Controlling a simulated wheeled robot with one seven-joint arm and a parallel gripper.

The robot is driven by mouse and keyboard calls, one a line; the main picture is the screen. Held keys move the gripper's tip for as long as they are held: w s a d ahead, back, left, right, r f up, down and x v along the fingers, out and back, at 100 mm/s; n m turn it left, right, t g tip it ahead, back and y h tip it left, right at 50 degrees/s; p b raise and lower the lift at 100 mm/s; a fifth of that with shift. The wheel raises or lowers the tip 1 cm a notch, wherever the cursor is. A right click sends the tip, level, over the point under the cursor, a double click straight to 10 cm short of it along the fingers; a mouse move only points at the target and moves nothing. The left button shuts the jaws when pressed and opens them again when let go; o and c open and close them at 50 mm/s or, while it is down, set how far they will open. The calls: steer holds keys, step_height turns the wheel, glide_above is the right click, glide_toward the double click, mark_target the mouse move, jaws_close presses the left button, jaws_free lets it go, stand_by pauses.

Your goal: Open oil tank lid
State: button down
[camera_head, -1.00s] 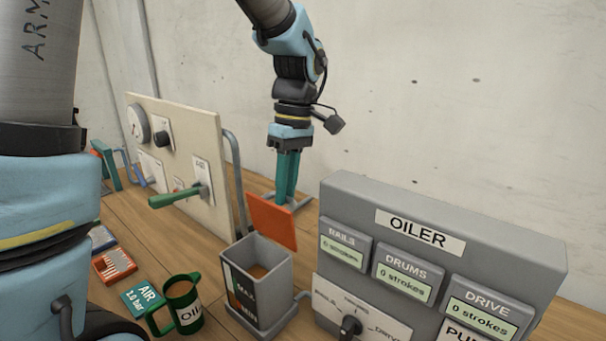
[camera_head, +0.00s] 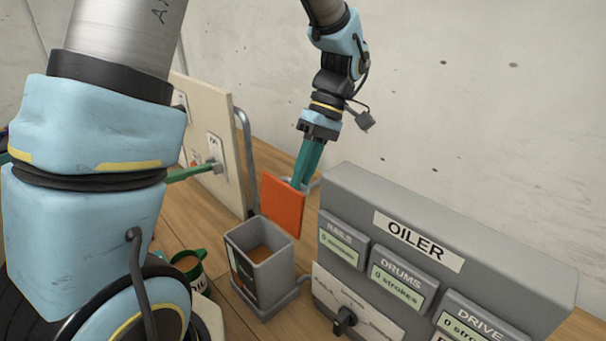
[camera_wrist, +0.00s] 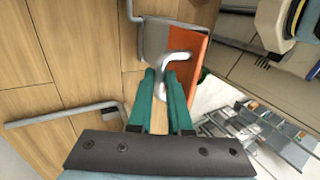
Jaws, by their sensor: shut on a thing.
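The oil tank (camera_head: 262,283) is a grey open-topped box with brownish oil inside. Its orange lid (camera_head: 284,207) stands up steeply at the tank's back edge, so the mouth is uncovered. My gripper (camera_head: 302,186) reaches down from above behind the lid, its green fingers slanted. In the wrist view the fingertips (camera_wrist: 168,74) are closed around the grey bar handle (camera_wrist: 176,57) on the lid, which shows there as an orange strip (camera_wrist: 196,60). The exact contact on the handle is partly hidden by the fingers.
The grey oiler box (camera_head: 430,240) with its displays and knob stands right of the tank. A beige panel (camera_head: 208,112) with a green lever stands behind left. A green oil jug (camera_head: 190,267) is left of the tank, partly hidden by my arm. A grey pipe runs behind.

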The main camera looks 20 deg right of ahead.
steer(key=c, duration=0.8)
jaws_free()
steer(key=shift+c, duration=0.2)
steer(key=b+v, duration=0.2)
steer(key=v, duration=0.9)
steer(key=shift+b, duration=0.4)
